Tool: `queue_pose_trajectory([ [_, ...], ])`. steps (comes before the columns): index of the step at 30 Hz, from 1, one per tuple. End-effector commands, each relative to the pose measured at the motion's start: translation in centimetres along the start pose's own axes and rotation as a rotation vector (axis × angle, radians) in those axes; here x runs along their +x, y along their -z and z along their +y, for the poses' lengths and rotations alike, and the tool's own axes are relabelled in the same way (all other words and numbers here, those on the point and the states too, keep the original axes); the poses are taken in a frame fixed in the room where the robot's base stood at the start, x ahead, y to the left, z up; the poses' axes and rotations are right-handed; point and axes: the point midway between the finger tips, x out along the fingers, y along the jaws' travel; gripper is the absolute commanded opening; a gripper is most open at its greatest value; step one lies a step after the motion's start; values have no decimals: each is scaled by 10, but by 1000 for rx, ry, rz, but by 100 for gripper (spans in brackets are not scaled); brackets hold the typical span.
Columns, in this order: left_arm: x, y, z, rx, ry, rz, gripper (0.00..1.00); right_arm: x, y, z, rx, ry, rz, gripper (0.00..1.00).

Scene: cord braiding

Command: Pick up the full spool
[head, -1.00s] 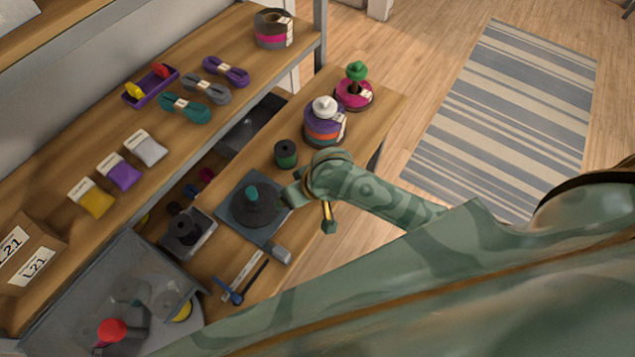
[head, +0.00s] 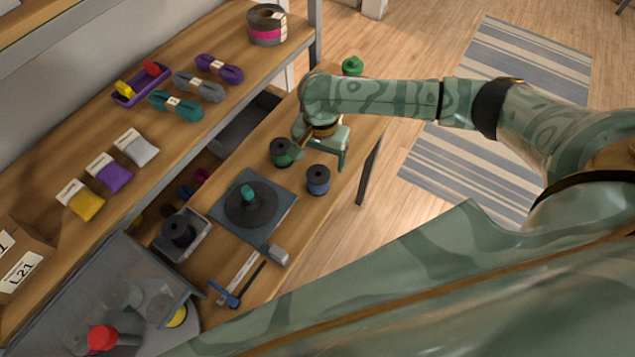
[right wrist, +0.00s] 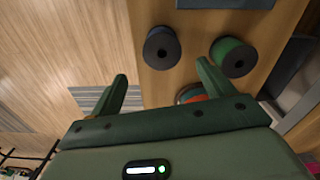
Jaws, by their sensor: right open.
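A blue spool (head: 318,180) and a green spool (head: 281,152) stand upright and apart on the wooden bench; both have dark tops and wound sides. Which one the task calls full I cannot tell. My right gripper (head: 320,156) is open and empty, behind the blue spool and to the right of the green one. In the right wrist view the blue spool (right wrist: 161,47) lies beyond the gap between the fingertips (right wrist: 162,72), and the green spool (right wrist: 232,57) is just past the right fingertip. My left gripper is not in view.
A dark disc with a teal peg sits on a grey plate (head: 283,227). A hammer (head: 274,254) lies in front.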

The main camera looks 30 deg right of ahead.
Motion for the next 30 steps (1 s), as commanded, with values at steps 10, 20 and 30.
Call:
queue_pose_trajectory([
  [10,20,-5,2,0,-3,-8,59,40,-1,-1,-2,1,-1,81],
  [20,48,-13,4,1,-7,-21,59,89,-5,-4,-2,0,0,81],
  [30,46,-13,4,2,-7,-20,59,87,-4,-4,-3,2,1,47],
])
